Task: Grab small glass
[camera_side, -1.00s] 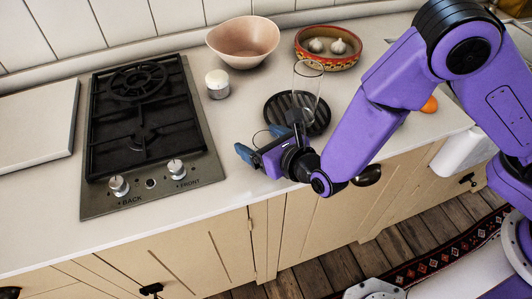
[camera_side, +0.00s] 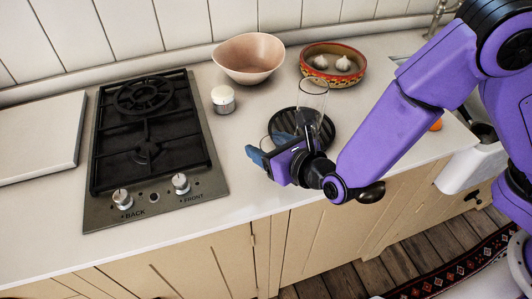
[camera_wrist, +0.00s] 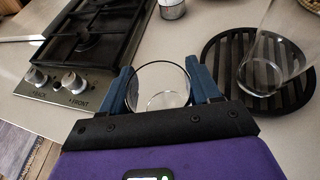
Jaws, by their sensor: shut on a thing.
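The small glass (camera_wrist: 160,88) is a clear, round-rimmed tumbler. In the wrist view it stands between the two blue fingers of my gripper (camera_wrist: 163,92), which is shut on it from both sides. In the side view my gripper (camera_side: 262,158) is low at the counter's front edge, and only the thin rim of the small glass (camera_side: 272,143) shows behind it. A taller clear glass (camera_side: 311,105) stands on a black slatted round trivet (camera_side: 283,121), just right of my gripper; it also shows in the wrist view (camera_wrist: 272,62).
A black gas hob (camera_side: 150,190) lies to the left, with a pale board (camera_side: 40,135) beyond it. A small white jar (camera_side: 223,100), a pink bowl (camera_side: 249,60) and a red patterned dish (camera_side: 333,75) with garlic stand behind. The counter between hob and gripper is clear.

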